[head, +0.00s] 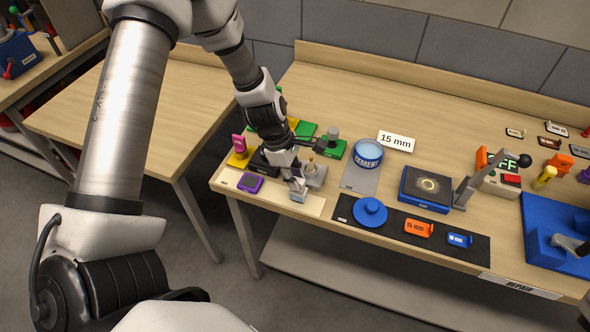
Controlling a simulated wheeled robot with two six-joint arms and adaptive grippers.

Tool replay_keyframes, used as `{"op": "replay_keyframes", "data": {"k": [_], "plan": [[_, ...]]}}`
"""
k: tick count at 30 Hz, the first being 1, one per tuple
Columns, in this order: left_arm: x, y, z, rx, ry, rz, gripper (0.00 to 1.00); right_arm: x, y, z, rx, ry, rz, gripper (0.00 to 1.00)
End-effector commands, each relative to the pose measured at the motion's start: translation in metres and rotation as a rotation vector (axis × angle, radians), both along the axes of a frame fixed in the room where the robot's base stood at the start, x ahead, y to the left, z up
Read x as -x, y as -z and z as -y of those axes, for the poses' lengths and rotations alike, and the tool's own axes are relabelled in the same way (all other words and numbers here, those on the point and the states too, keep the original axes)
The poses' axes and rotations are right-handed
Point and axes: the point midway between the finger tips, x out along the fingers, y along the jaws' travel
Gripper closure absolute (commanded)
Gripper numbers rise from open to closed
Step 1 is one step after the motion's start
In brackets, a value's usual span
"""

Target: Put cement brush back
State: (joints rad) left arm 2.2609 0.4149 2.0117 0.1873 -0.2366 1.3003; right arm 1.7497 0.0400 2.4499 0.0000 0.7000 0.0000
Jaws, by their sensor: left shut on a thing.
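My left gripper (297,189) is low over the front left part of the workbench. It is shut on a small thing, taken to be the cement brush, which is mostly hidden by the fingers. A pale blue-grey end (298,196) shows just below the fingertips. A grey block (316,178) with a brass-coloured piece on top stands right beside the gripper, to its right. The blue cement tin (368,153), labelled CEMENT, stands on a grey mat (358,179) further right. My right gripper is not in view.
A purple device (252,183) and a pink-and-yellow item (239,148) lie left of the gripper. A blue round lid (370,211), orange tag (418,228) and blue tag (459,240) lie on a black mat. A dark-topped blue box (427,190) stands behind them.

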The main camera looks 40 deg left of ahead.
Motion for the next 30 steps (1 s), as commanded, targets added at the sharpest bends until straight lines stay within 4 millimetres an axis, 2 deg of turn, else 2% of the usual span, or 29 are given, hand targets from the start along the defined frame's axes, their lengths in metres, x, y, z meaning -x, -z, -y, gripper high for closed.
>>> {"op": "replay_keyframes", "data": {"k": [23, 24, 30], "plan": [[0.000, 0.012, 0.000, 0.000, 0.000, 0.000, 1.00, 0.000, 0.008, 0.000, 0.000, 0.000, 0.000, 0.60], [0.000, 0.012, 0.000, 0.000, 0.000, 0.000, 0.70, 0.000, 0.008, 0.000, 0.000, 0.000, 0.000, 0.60], [0.000, 0.012, 0.000, 0.000, 0.000, 0.000, 0.70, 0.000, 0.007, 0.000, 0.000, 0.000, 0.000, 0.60]]}}
